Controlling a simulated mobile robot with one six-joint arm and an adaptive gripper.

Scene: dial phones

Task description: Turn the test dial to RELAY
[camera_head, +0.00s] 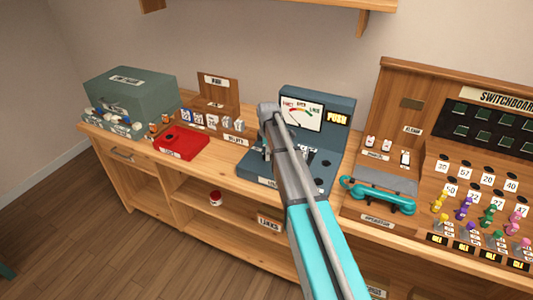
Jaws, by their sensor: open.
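The blue-grey test set (321,180) stands on the wooden counter in the middle of the head view. Its upright back has a white meter (301,112) with a coloured scale and a yellow PUSH label (337,118). Dark round parts (325,163) show on its sloping panel, right of my arm. The test dial cannot be made out for certain, and no RELAY mark can be read. My arm crosses the panel and hides its middle. My gripper (264,145) is open over the left part of the test set, mostly hidden by the arm; contact cannot be told.
Left stand a red tray (181,143), a wooden card stand (218,90) and a green-grey box (130,92). Right are a teal handset (378,197) and the switchboard (480,140) with coloured plugs. A red-and-white pot (215,198) sits on the shelf below.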

